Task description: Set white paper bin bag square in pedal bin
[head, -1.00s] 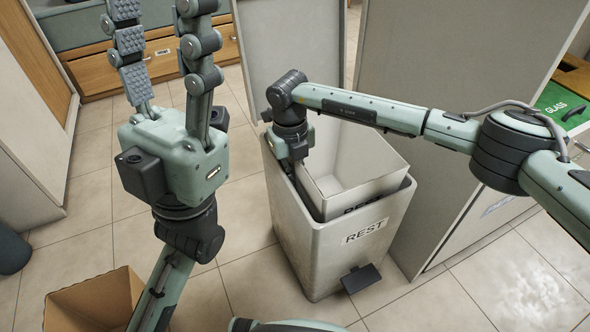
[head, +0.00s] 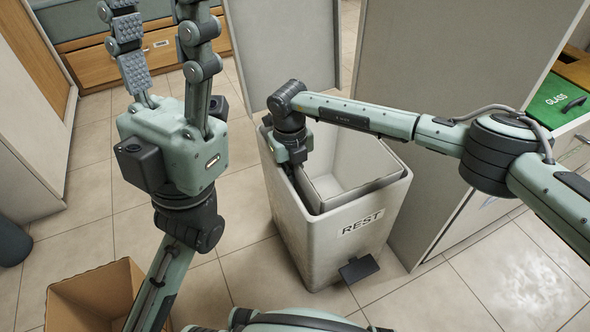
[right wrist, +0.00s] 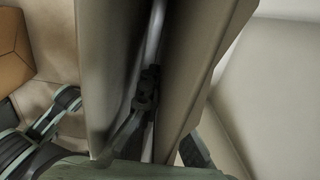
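The white paper bin bag (head: 371,160) is a stiff, square-sided bag inside the grey pedal bin (head: 318,250). Its top edge shows near the bin's rim, and its lower part is hidden by the bin. My right gripper (head: 293,165) reaches down at the left side of the bin, its fingertips hidden in the head view. In the right wrist view one finger (right wrist: 146,95) is in the narrow gap between bin wall and bag wall (right wrist: 205,60); the other is partly hidden on the bag's far side. The gripper appears shut on that wall. My left gripper (head: 160,50) is open and empty, left of the bin.
The bin carries a REST label (head: 360,224) and a dark pedal (head: 359,269). A tall grey panel (head: 285,45) stands behind it and a cabinet (head: 450,70) at its right. A cardboard box (head: 95,295) is at the lower left. Tiled floor between is clear.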

